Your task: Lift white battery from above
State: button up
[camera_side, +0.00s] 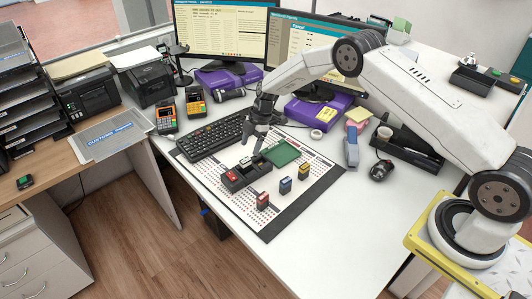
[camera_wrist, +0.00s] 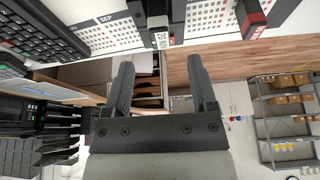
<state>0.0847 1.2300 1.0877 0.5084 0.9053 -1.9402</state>
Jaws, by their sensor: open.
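The white battery (camera_wrist: 163,40) shows in the wrist view near the top middle, beside dark walls of the black battery holder (camera_wrist: 150,8). In the side view, the holder (camera_side: 258,181) lies on the calendar mat, with a small white top (camera_side: 245,161) in it that looks like the same battery. A red battery (camera_side: 232,175) is at the holder's near left end. My gripper (camera_side: 253,143) is open and empty, just above the holder. In the wrist view, the fingers (camera_wrist: 160,70) point toward the white battery, with a gap visible between them and the battery.
A green board (camera_side: 281,153) lies right of the holder. Red (camera_side: 262,201), blue (camera_side: 286,185) and yellow (camera_side: 303,171) batteries stand on the mat (camera_side: 295,210). A black keyboard (camera_side: 215,137) is to the left. The white table front is clear.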

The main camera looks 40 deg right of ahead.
aim_at(246, 159)
jog(key=shift+x, duration=0.8)
jog(key=shift+x, duration=2.6)
jog(key=shift+d, duration=0.1)
grip_shut()
